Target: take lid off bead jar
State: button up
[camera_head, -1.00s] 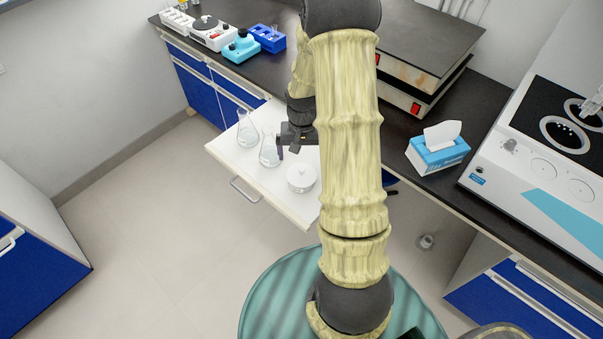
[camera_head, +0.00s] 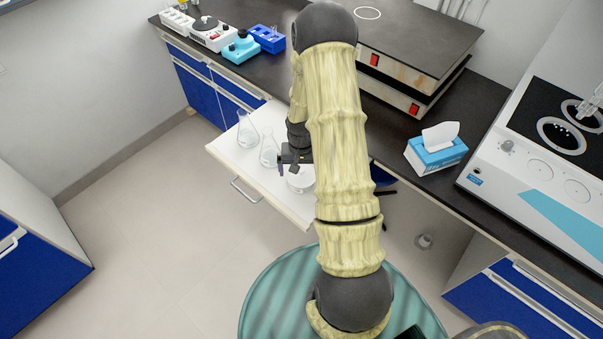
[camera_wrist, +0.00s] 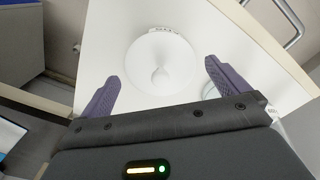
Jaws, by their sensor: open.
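The white bead jar (camera_head: 301,184) stands in the pulled-out drawer (camera_head: 240,165), partly hidden by my gripper and arm in the head view. In the wrist view its round white lid (camera_wrist: 150,75) is seen from above, with a small knob (camera_wrist: 160,75) at its middle. My gripper (camera_head: 287,170) is over the jar, pointing down. In the wrist view my gripper (camera_wrist: 162,88) is open and empty. Its two purple fingers are apart on either side of the knob, and neither appears to touch it. The beads are not visible.
Two glass flasks stand left of the jar in the drawer: a nearer one (camera_head: 269,154) and a farther one (camera_head: 246,131). A tissue box (camera_head: 436,152) and hotplates (camera_head: 400,62) are on the black bench. The drawer's front corner is bare.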

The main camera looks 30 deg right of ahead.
aim_at(301, 171)
jog(key=shift+f, duration=0.5)
jog(key=shift+c, duration=0.2)
jog(key=c, duration=0.8)
jog(key=shift+r, duration=0.1)
notch_tip(301, 171, up, 10)
jog(key=shift+f+b, duration=0.1)
jog(key=shift+b, duration=0.45)
